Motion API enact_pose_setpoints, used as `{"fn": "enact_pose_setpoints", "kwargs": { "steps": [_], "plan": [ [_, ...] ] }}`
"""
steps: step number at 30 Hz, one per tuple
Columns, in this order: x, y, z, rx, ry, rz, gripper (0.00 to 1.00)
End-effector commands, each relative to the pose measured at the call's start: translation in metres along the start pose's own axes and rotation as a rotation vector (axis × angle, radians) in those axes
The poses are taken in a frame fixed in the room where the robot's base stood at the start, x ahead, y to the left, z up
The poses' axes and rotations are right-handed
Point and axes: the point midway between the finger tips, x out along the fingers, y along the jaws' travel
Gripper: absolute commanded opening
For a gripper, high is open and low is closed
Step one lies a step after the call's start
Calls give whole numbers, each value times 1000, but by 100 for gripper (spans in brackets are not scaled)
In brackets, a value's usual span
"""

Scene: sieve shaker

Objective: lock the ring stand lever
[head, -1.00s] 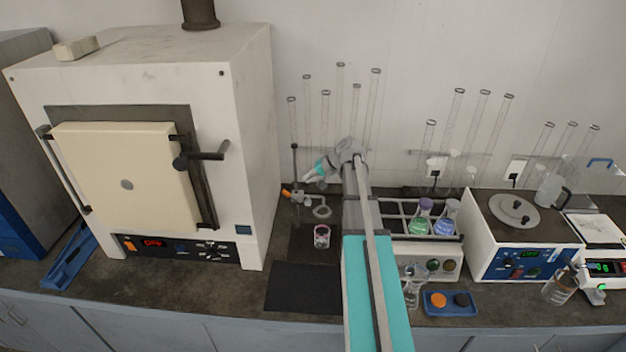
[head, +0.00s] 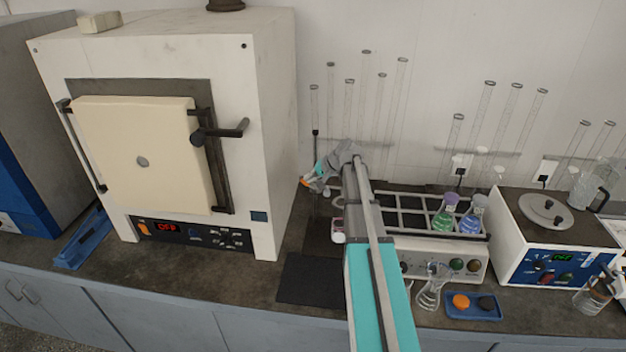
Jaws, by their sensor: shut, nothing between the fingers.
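The ring stand (head: 316,149) has a thin dark upright rod and stands on the bench between the furnace and my arm. Its orange lever (head: 304,182) shows at the clamp on the rod, to the left of it. My gripper (head: 311,181) is shut and empty, right at the clamp beside the lever. The view is too small to tell whether they touch. My gripper and wrist hide most of the clamp and the ring. A small jar (head: 338,230) stands below, partly behind my arm.
The white furnace (head: 272,140) rises close on the left, with its handle (head: 220,132) sticking out. A rack (head: 410,215) with flasks is just right of my arm. A dark mat (head: 309,280) lies clear in front. Tall glass tubes stand behind.

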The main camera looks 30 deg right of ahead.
Motion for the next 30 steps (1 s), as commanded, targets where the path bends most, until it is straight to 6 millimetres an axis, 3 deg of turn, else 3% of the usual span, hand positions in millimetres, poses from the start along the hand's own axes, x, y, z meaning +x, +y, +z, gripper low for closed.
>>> {"fn": "enact_pose_setpoints", "kwargs": {
  "steps": [30],
  "plan": [
    [8, -3, 1, 0, 0, 0, 0]
  ]
}}
